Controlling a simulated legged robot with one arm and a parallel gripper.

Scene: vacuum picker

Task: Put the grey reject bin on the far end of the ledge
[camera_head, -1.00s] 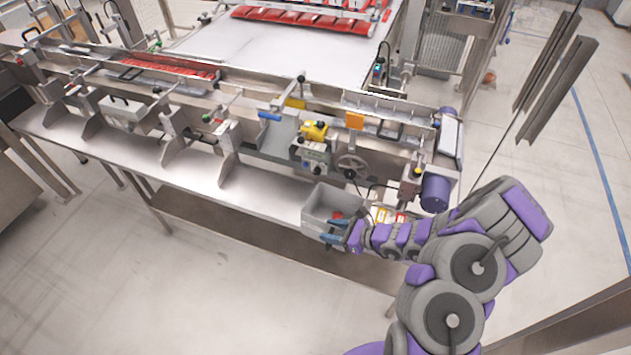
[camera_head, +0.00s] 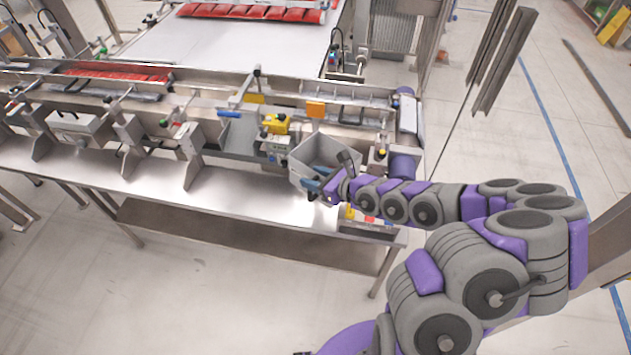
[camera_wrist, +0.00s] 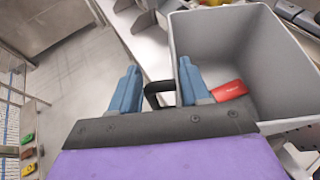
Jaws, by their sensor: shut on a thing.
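The grey reject bin (camera_head: 322,152) is an open-topped box near the right end of the steel ledge (camera_head: 225,192). In the wrist view the bin (camera_wrist: 245,45) fills the upper right, with a red packet (camera_wrist: 229,90) inside. My gripper (camera_head: 315,188) has blue fingers at the bin's near side. The wrist view shows the gripper (camera_wrist: 160,85) shut on the bin's dark handle (camera_wrist: 158,92). The bin is slightly tilted and appears raised above the ledge; its underside is hidden by my arm.
A conveyor with brackets runs behind the ledge, with a yellow clamp (camera_head: 277,124) and an orange block (camera_head: 315,109) near the bin. A control panel (camera_head: 365,222) sits at the ledge's right end. The ledge's left front strip is clear.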

